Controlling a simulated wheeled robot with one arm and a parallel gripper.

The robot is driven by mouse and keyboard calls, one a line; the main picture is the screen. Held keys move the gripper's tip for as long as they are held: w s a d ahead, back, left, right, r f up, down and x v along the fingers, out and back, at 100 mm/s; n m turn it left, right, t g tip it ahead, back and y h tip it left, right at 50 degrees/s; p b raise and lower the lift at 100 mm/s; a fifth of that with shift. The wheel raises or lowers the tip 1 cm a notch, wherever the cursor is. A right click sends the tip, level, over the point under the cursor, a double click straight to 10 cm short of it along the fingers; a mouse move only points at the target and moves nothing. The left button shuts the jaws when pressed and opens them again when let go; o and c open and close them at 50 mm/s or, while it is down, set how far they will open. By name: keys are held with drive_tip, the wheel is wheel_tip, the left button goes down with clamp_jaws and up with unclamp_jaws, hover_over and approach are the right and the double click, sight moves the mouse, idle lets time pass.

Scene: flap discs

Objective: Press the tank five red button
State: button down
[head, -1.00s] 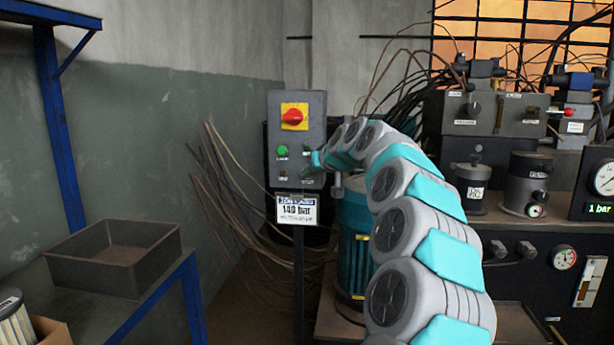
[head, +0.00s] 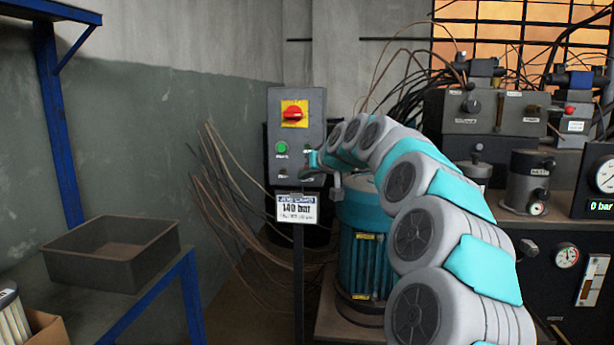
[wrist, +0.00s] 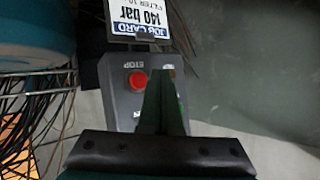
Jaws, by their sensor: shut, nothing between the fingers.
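A grey control box (head: 274,104) on a post has a red rotary switch on a yellow plate (head: 293,114) and a green button (head: 281,148). In the wrist view, upside down, a round red button (wrist: 138,80) marked STOP is on the box. In the head view my gripper covers the spot where this button is. My gripper (head: 311,160) is shut and empty, in front of the lower right of the box. Its fingers also show in the wrist view (wrist: 166,95), beside the red button. I cannot tell whether they touch the box. No tank five label is readable.
A job card reading 140 bar (head: 297,208) hangs under the box. A teal motor (head: 362,255) stands right of the post. A pressure display (head: 600,206) reads 0 bar. An empty tray (head: 112,255) sits on the left bench. Loose cables hang behind the box.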

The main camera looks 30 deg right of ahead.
drive_tip(key=shift+s+a+b, duration=0.35)
drive_tip(key=shift+s+a, duration=0.4)
drive_tip(key=shift+s, duration=0.35)
drive_tip(key=s+a+f+n+g+y+p, duration=0.1)
drive_tip(key=s+a+f+g, duration=0.2)
drive_tip(key=s+a+f, duration=0.55)
drive_tip(key=s+a+f+n+g+y, duration=0.15)
drive_tip(key=s+a+f+g, duration=0.35)
drive_tip(key=s+a, duration=0.55)
drive_tip(key=s+f+g+h, duration=0.1)
drive_tip(key=s+f, duration=0.4)
drive_tip(key=s, duration=0.5)
drive_tip(key=s+f+g+h+p, duration=0.1)
drive_tip(key=s+f+g, duration=0.2)
drive_tip(key=s, duration=0.7)
drive_tip(key=s+f+g+h, duration=0.1)
drive_tip(key=s+f+g, duration=0.1)
drive_tip(key=s+f, duration=0.5)
drive_tip(key=s+a, duration=0.1)
drive_tip(key=s, duration=0.2)
drive_tip(key=shift+s+f, duration=0.35)
drive_tip(key=shift+s, duration=0.05)
drive_tip(key=shift+d+m, duration=0.1)
drive_tip(key=shift+m, duration=0.15)
